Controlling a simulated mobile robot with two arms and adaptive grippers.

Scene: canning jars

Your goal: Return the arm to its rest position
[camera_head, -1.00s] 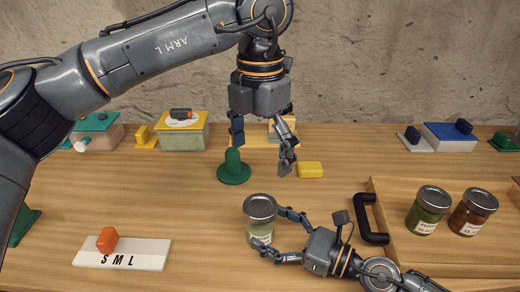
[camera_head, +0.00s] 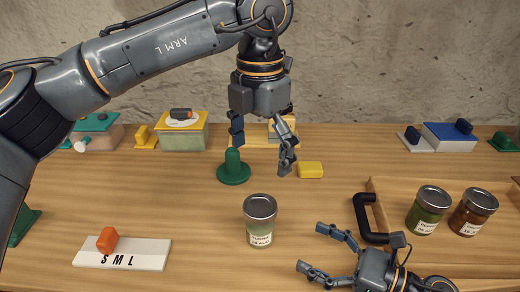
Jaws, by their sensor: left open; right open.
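My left gripper (camera_head: 262,138) hangs from the arm marked "ARM L", fingers pointing down and apart. It is open and empty, above the back part of the table near a green knobbed piece (camera_head: 233,170). My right gripper (camera_head: 313,250) is at the front right, open and empty, its fingers pointing left. A glass jar with a grey lid and pale green contents (camera_head: 259,222) stands upright on the table, left of the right gripper and apart from it. Its label is too small to read surely.
A wooden tray (camera_head: 400,256) with a black handle (camera_head: 366,219) holds a green jar (camera_head: 428,210) and a brown-red jar (camera_head: 472,212). An S M L board (camera_head: 140,254) with an orange slider (camera_head: 107,240) lies front left. A yellow block (camera_head: 310,170) sits mid-table. Boxes line the back.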

